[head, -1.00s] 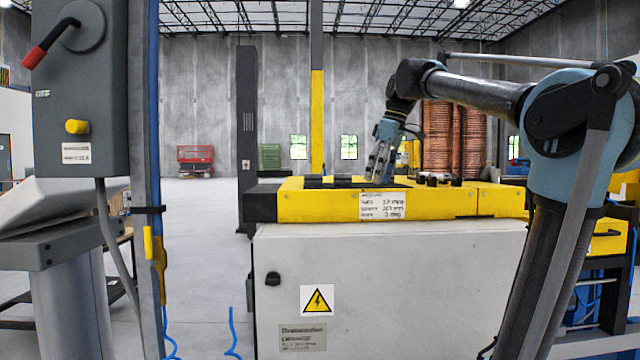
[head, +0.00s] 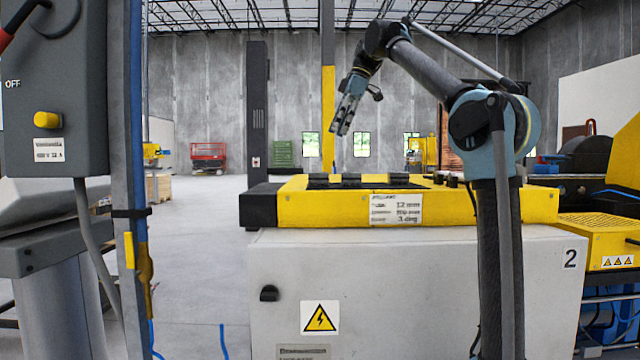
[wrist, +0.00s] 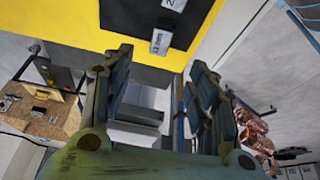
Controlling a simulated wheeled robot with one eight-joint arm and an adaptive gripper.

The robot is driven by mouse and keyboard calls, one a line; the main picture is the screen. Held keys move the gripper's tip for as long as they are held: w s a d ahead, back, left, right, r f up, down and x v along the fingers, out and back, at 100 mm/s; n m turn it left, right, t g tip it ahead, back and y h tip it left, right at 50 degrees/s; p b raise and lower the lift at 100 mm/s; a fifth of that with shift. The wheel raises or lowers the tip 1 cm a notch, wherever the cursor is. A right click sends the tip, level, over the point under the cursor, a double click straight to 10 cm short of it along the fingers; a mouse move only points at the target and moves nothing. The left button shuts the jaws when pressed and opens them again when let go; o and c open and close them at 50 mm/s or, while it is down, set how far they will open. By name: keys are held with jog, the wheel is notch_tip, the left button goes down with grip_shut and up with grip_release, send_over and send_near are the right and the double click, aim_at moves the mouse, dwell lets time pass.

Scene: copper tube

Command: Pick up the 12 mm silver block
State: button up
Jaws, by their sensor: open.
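My gripper (head: 345,116) is open and empty, raised above the yellow machine top (head: 300,208) in the head view. In the wrist view, its two fingers (wrist: 163,100) stand apart, with only the pale cabinet between them. A small silver block marked 12 mm (wrist: 158,42) lies in the dark recess (wrist: 130,20), beyond the fingertips and near the recess edge. A second silver block (wrist: 175,4) is cut off by the top edge, its marking only partly visible. In the head view the blocks are too small to tell apart.
Dark knobs (head: 450,180) stand on the top's right side. A grey control box (head: 52,90) and post rise at the left. A yellow unit (head: 600,240) stands at the right. The air around my gripper looks clear.

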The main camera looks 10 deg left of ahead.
send_near(318, 179)
jog(key=shift+w+a+f, duration=0.3)
jog(key=shift+w+f, duration=0.1)
jog(key=shift+f, duration=0.15)
jog(key=shift+w+a+f, duration=0.3)
jog(key=shift+w+f, duration=0.1)
jog(key=shift+f, duration=0.15)
jog(key=shift+x, duration=2.65)
jog(key=shift+a, duration=0.15)
grip_shut()
